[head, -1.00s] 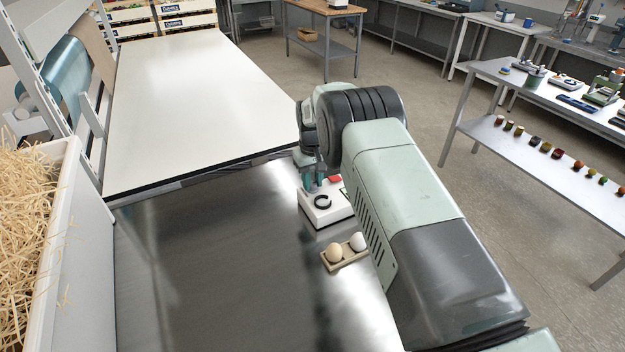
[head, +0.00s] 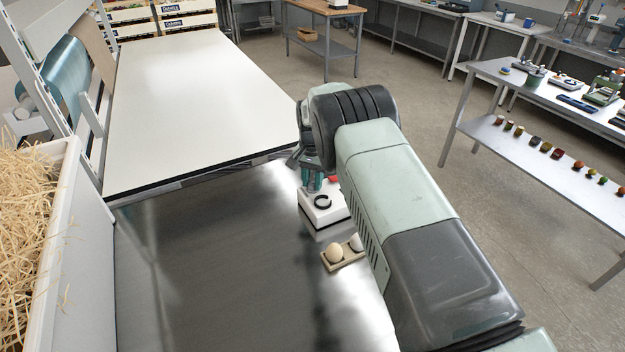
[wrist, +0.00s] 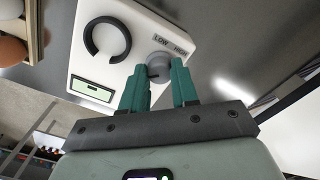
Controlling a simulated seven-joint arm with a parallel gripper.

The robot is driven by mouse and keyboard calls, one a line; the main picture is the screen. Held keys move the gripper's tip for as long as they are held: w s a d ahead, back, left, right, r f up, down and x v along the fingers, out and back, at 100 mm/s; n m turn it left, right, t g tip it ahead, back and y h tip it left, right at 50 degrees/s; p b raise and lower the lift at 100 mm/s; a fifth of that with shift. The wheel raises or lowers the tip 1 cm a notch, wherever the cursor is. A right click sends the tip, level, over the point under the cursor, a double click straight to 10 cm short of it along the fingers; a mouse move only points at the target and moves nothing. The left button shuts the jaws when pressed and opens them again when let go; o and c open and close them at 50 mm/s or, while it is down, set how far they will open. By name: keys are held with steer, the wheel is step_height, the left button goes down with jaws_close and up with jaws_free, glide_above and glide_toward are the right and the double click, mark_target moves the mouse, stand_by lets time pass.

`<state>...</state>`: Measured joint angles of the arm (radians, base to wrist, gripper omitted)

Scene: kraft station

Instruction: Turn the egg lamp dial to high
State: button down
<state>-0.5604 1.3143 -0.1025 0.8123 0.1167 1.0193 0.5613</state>
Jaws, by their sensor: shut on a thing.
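The egg lamp (head: 322,213) is a white box with a dark ring on top, standing on the metal table. In the wrist view the lamp (wrist: 122,18) shows a black ring, a small green display and a grey dial (wrist: 159,66) beside LOW and HIGH labels. My gripper (wrist: 158,78) has teal fingers, one on either side of the dial, and is shut on it. Part of the dial is hidden by the fingers, and its exact setting cannot be told. In the head view my gripper (head: 316,184) is at the lamp's far side, partly hidden by my arm.
An egg holder (head: 343,260) with two eggs stands just in front of the lamp. A bin of straw (head: 62,170) is at the left. The metal table (head: 215,270) is clear left of the lamp, and a white table (head: 190,105) adjoins it behind.

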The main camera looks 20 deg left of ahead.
mark_target(313, 183)
steer(key=shift+m, duration=0.9)
steer(key=c, duration=0.8)
jaws_free()
steer(key=shift+c, duration=0.2)
step_height(313, 183, up, 11)
